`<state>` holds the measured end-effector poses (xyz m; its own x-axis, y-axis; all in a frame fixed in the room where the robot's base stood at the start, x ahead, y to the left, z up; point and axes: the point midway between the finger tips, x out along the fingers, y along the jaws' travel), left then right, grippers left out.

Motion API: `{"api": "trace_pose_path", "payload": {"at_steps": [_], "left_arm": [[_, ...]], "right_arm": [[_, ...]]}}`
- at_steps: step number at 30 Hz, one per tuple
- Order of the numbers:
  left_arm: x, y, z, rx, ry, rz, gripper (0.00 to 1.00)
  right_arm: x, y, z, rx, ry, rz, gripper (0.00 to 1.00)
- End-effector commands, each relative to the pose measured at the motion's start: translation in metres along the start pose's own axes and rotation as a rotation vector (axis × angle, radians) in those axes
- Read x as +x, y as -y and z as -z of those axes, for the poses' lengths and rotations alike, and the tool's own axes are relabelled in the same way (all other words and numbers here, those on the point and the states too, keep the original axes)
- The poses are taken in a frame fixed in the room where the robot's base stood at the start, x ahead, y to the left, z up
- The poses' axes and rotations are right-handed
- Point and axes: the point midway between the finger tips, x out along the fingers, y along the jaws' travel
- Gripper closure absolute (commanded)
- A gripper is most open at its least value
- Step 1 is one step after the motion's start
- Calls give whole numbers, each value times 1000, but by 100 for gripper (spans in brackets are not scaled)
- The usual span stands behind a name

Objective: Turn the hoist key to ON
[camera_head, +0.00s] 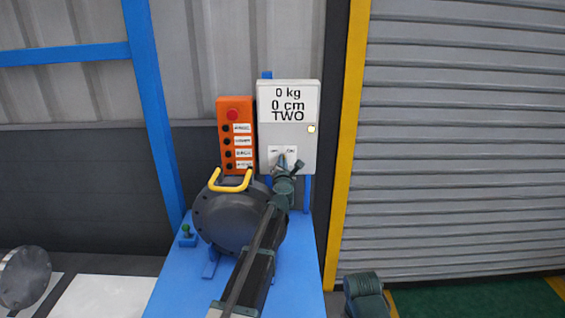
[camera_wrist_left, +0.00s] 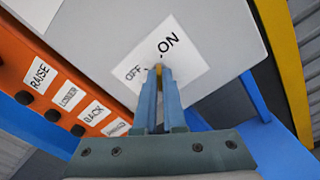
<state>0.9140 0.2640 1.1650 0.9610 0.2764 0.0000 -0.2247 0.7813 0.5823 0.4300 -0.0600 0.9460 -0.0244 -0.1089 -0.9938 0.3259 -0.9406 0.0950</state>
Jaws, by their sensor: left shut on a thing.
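The hoist key (camera_wrist_left: 158,68) is a small brassy piece on a white label plate marked OFF and ON, on the front of the grey control box (camera_head: 306,152). My left gripper (camera_wrist_left: 158,80) is shut on the key, its blue-grey fingertips touching it. The fingers hide most of the key, so I cannot tell exactly which way it points. OFF reads to the left of the fingertips and ON above right in the left wrist view. In the head view the left gripper (camera_head: 283,163) reaches the lower part of the box.
An orange button panel (camera_head: 235,112) with a red knob stands close on the left. A dark round flanged shell (camera_head: 215,216) with yellow handles sits on the blue stand (camera_head: 173,285) below.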

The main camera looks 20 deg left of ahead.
Motion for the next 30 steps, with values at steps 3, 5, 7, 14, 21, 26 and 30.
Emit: {"api": "trace_pose_path", "payload": {"at_steps": [3,5,7,14,21,26,30], "left_arm": [[0,0,0,61,0,0,100],[0,0,0,87,0,0,100],[0,0,0,111,0,0,100],[-1,0,0,156,0,0,100],[-1,0,0,165,0,0,100],[-1,0,0,164,0,0,100],[-1,0,0,164,0,1,78]], "right_arm": [[0,0,0,0,0,0,50],[0,0,0,0,0,0,50],[0,0,0,0,0,0,50],[0,0,0,0,0,0,50],[0,0,0,0,0,0,50],[0,0,0,0,0,0,50],[0,0,0,0,0,0,50]]}}
